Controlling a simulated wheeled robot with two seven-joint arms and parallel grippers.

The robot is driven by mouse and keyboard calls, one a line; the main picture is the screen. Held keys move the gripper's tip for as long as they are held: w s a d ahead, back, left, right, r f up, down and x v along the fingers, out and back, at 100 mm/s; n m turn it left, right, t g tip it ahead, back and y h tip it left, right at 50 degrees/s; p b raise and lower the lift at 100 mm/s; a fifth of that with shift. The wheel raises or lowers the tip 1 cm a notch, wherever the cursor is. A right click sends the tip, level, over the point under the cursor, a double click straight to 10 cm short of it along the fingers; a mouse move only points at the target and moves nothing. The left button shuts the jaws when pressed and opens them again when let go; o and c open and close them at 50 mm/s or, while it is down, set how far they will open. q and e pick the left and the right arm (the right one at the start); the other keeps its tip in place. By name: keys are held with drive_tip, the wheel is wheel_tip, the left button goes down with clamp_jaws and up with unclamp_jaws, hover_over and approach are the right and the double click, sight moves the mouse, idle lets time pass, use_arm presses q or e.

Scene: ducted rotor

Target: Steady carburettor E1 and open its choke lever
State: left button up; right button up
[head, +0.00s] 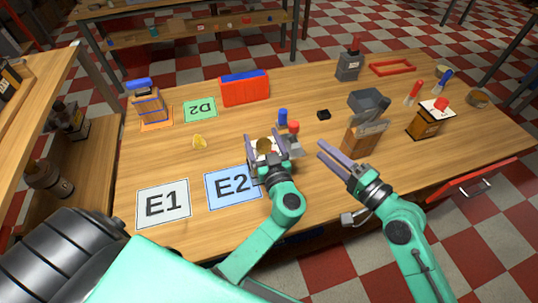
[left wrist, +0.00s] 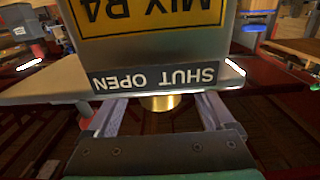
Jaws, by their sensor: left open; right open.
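My left gripper (head: 264,146) is open at the middle of the table, its fingers either side of a small unit with a white top and a round brass part (head: 264,144). The left wrist view shows that unit close up as a grey body with a yellow plate (left wrist: 150,14), a dark strip reading "SHUT OPEN" upside down (left wrist: 155,77), and a brass cylinder (left wrist: 160,103) between the open fingers. I cannot read E1 on the unit. No choke lever is clearly visible. My right gripper (head: 321,150) is open and empty, to the right of the unit.
An E1 card (head: 163,203) and a blue-edged E2 card (head: 232,186) lie front left. A grey hopper-like device (head: 369,104) stands right, and a red bin (head: 244,91) behind.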

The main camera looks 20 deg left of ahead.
use_arm(q)
drive_tip(key=shift+w+a, duration=0.5)
drive_tip(key=shift+w, duration=0.05)
clamp_jaws()
idle(0.5)
